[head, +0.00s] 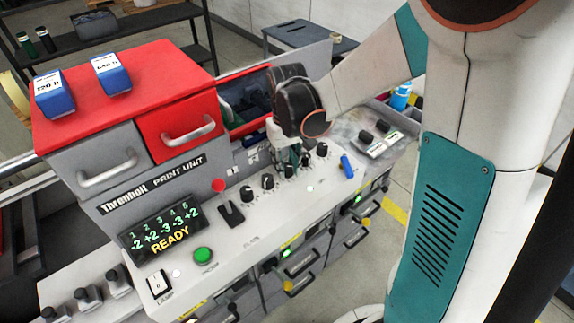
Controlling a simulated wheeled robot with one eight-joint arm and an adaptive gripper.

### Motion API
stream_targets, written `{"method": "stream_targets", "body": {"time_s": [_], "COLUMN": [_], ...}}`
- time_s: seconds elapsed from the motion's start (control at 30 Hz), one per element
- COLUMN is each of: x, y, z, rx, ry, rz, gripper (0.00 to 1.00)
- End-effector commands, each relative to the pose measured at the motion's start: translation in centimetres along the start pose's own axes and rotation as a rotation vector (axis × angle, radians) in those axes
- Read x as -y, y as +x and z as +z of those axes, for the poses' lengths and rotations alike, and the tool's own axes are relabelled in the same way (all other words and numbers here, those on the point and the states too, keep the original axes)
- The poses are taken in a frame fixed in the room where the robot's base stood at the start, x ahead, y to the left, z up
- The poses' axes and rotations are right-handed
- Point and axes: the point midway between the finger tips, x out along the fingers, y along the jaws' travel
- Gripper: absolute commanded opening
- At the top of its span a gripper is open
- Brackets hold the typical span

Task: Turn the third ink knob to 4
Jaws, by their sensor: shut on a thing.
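A slanted row of black ink knobs runs along the light panel of the print unit. The first knob (246,193) and second knob (267,181) stand clear at the left. The third ink knob (286,171) is mostly hidden under my gripper (287,160), which reaches down from above and is shut on it. The fourth knob (304,159) and fifth knob (321,149) are just to the right, close to the fingers.
A blue-handled part (346,165) is at the right. Red and grey drawers (176,125) rise behind the panel.

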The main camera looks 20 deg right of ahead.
Motion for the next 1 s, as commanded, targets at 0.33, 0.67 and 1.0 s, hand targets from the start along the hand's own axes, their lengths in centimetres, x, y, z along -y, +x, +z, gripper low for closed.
{"method": "stream_targets", "body": {"time_s": [0.33,0.67,1.0], "x": [0.07,0.10,0.09], "y": [0.03,-0.01,-0.02], "z": [-0.01,0.00,0.00], "rx": [-0.001,-0.001,-0.001], "ry": [-0.226,-0.311,-0.318], "rz": [0.000,0.000,0.000], "gripper": [0.02,0.02,0.02]}}
